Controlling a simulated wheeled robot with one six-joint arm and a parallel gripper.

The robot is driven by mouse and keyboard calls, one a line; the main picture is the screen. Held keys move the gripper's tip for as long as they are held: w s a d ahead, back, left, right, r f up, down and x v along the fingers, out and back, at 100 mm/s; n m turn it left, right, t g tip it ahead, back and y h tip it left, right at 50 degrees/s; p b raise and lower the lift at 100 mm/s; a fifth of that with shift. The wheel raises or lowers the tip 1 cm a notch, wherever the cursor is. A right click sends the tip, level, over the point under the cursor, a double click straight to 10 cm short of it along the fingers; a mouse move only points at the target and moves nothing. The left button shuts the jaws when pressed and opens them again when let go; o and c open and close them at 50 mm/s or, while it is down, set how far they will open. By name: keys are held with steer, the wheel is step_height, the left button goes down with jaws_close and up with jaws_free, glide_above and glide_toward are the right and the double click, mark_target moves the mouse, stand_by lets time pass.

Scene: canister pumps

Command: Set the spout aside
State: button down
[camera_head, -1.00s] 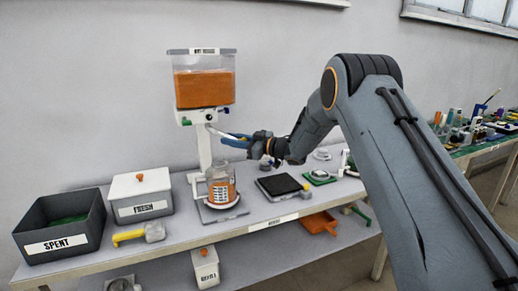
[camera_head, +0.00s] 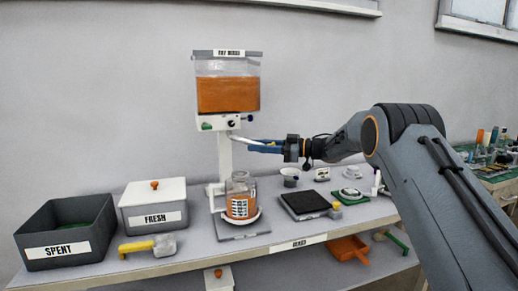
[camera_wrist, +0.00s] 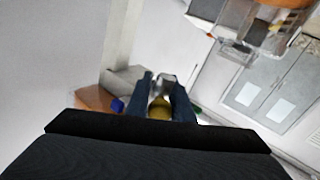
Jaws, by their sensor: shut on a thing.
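The white spout (camera_head: 239,139) is a slim tube below the dispenser (camera_head: 227,93) of orange liquid. My gripper (camera_head: 256,146), with blue fingers, is shut on its right end. The spout's left end overlaps the stand's column in the head view, so I cannot tell whether it touches the dispenser. In the wrist view my fingers (camera_wrist: 161,103) stand either side of a small grey and yellowish shape, too unclear to name. A jar (camera_head: 241,195) of orange contents stands upright on the plate below the dispenser.
A dark SPENT bin (camera_head: 68,249), a white FRESH box (camera_head: 152,200) and a yellow-handled tool (camera_head: 148,246) are on the left. A black pad (camera_head: 303,205) lies right of the jar. Small cups and fittings (camera_head: 351,193) crowd the bench's right part.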

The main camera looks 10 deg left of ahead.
steer(key=shift+a+r, duration=0.15)
steer(key=shift+r, duration=0.05)
steer(key=c, duration=1.9)
jaws_free()
steer(key=o, duration=0.3)
steer(key=shift+a, duration=0.15)
steer(key=shift+o, duration=0.2)
steer(key=shift+w+d+f, duration=0.1)
steer(key=shift+d+f, duration=0.05)
steer(key=shift+d, duration=0.8)
steer(key=d, duration=0.6)
steer(key=shift+s+d+b, duration=0.2)
steer(key=shift+b, duration=0.25)
